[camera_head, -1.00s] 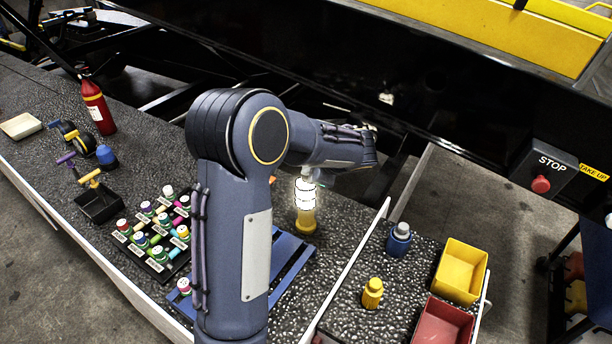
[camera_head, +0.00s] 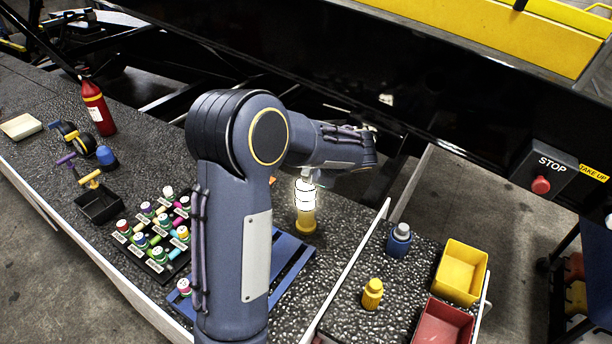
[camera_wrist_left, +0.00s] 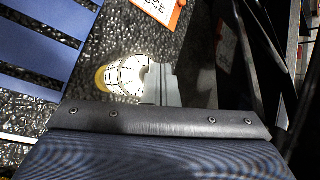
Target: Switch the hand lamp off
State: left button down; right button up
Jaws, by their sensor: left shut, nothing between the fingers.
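The hand lamp (camera_head: 305,207) stands upright on the black speckled worktop, with a yellow base and a brightly glowing white body. In the left wrist view the lamp (camera_wrist_left: 124,78) shows its lit, caged body beside the fingers. My left gripper (camera_head: 308,174) is at the top of the lamp in the head view, with its arm arching over from the left. In the wrist view the left gripper (camera_wrist_left: 160,72) is shut with nothing held, its fingertips at or very close to the lamp's top. Whether they touch is unclear. My right gripper is not in view.
A blue slatted rack (camera_head: 290,262) lies left of the lamp, with a board of colored-capped pieces (camera_head: 155,235) beyond it. A thin white divider (camera_head: 350,265) stands to the right. A blue bottle (camera_head: 399,239), yellow bottle (camera_head: 372,294) and yellow bin (camera_head: 461,271) lie past it.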

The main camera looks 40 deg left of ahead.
pick_arm(q)
jog(key=shift+f, duration=0.15)
dwell(0.5)
jog(key=shift+f+b, duration=0.35)
jog(key=shift+b, duration=0.1)
jog(key=shift+r, duration=0.15)
jog(key=shift+r+p, duration=0.3)
jog(key=shift+p, duration=0.05)
jog(key=shift+r, duration=0.1)
notch_tip(320, 180, up, 6)
jog(key=p, duration=0.5)
